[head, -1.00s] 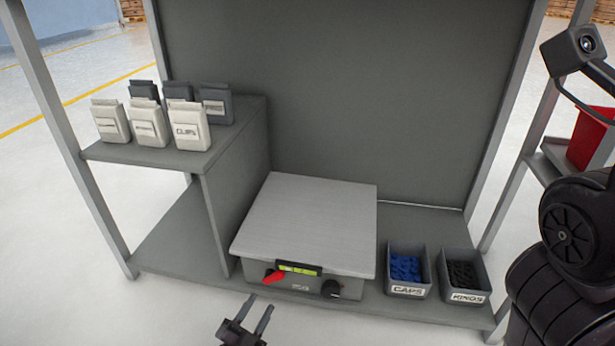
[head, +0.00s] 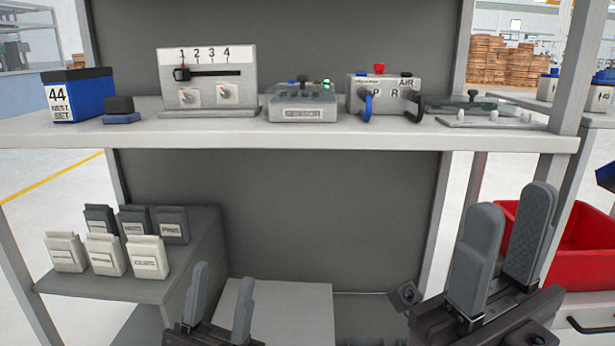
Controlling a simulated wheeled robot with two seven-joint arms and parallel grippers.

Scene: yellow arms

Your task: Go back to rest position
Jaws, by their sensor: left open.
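My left gripper (head: 222,276) is at the bottom left of centre in the head view, fingers pointing up. Its two grey fingers are apart with nothing between them. It shows in front of the light grey plate of the scale (head: 272,312), which it partly hides. My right gripper (head: 508,222) is at the lower right, larger and closer, fingers pointing up. Its two fingers stand apart, and no object shows between them. Both grippers appear below the upper shelf (head: 350,138).
The upper shelf holds a numbered slider panel (head: 208,82), a grey button box (head: 302,102), an air valve box (head: 385,92) and a blue 44 box (head: 79,96). White and dark pouches (head: 147,257) stand on the lower left ledge. A red bin (head: 580,245) is at the right.

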